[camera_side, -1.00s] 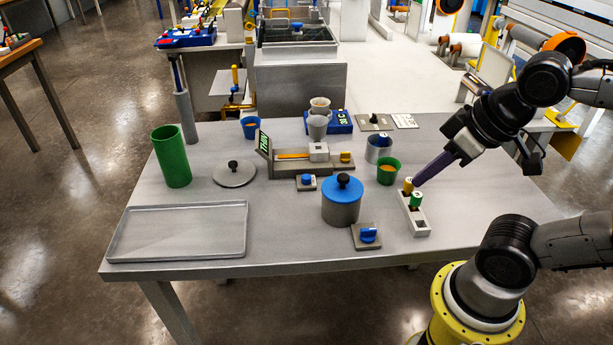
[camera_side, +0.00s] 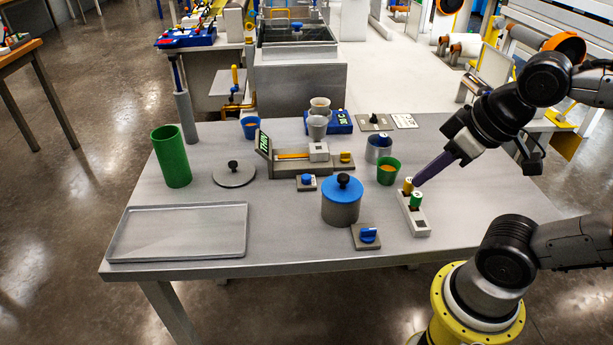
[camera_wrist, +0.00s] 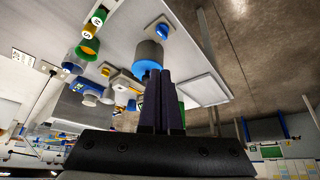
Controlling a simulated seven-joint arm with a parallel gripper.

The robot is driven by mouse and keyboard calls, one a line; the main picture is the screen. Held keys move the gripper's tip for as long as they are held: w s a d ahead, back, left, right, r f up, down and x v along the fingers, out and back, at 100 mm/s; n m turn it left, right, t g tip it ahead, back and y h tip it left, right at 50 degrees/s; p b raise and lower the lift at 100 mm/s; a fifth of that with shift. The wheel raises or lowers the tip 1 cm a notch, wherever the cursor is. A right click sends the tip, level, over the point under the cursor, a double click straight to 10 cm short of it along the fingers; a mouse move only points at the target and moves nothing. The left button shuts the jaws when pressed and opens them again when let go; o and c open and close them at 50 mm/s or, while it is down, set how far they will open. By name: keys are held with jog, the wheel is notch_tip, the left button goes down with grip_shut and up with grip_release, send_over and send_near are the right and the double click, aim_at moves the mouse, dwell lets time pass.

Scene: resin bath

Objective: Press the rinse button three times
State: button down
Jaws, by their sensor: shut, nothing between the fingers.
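No button in view carries a readable rinse label. A blue button (camera_side: 306,181) sits on a small dark plate in the middle of the table. A yellow button (camera_side: 346,158) is at the right end of the grey device with a green display (camera_side: 264,145). A blue knob (camera_side: 368,235) sits on a plate near the front edge. My gripper (camera_side: 415,184) is shut and empty, pointing down-left close to the yellow-topped and green-topped pieces in a white holder (camera_side: 420,229). In the wrist view its purple fingers (camera_wrist: 161,75) are together. Whether it touches the yellow-topped piece I cannot tell.
A grey pot with a blue lid (camera_side: 342,187) stands left of the white holder. A green cup (camera_side: 388,171) and metal can (camera_side: 378,149) stand just behind it. An empty grey tray (camera_side: 125,250) and green cylinder (camera_side: 171,157) are at left. The table's right side is clear.

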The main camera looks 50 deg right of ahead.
jog(key=w+a+r+m+t+y, duration=0.1)
jog(key=w+a+r+m+t, duration=0.2)
jog(key=w, duration=0.4)
jog(key=m+h, duration=0.2)
jog(key=m, duration=0.6)
send_over(309, 179)
notch_tip(309, 179, down, 10)
jog(key=shift+f, duration=0.15)
jog(key=shift+a+f, duration=0.1)
jog(key=shift+f, duration=4.2)
jog(key=shift+f, duration=0.1)
